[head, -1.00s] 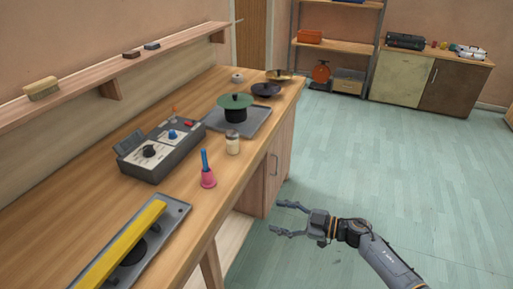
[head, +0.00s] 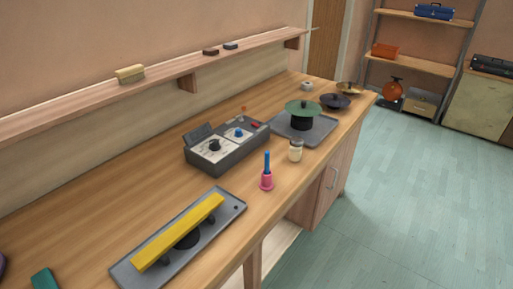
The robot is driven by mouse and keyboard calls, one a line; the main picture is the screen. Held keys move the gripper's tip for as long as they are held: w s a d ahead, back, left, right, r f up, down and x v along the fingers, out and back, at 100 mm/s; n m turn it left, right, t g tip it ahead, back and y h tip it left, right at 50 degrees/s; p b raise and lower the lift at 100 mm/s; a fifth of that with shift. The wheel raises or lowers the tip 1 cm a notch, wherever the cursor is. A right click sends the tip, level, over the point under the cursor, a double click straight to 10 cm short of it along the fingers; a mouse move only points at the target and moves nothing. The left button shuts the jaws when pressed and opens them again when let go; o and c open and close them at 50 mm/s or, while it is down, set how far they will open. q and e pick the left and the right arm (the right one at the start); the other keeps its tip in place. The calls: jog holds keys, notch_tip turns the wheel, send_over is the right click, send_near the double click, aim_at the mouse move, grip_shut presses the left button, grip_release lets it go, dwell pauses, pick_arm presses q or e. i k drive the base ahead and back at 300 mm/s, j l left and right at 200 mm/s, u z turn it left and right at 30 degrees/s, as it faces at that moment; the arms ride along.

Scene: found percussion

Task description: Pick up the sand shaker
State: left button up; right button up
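A small jar with pale, sand-coloured contents and a grey lid, which looks like the sand shaker (head: 296,151), stands upright on the wooden workbench. It is near the bench's front edge, just in front of a grey tray (head: 282,127) and right of a dark grey control box. Nothing holds it. Neither of my grippers is in view.
A pink handbell with a blue handle (head: 266,180) stands nearer me. The control box (head: 240,157) lies behind. A yellow bar on a grey plate (head: 233,203) is at front. The tray bears a green disc (head: 303,107). Open floor (head: 400,200) is at right.

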aim_at(296, 143)
jog(key=i+l+u, duration=0.2)
jog(key=l+u, duration=0.25)
jog(key=i+l+u, duration=0.1)
jog(key=l+u, duration=0.75)
jog(key=l, duration=0.15)
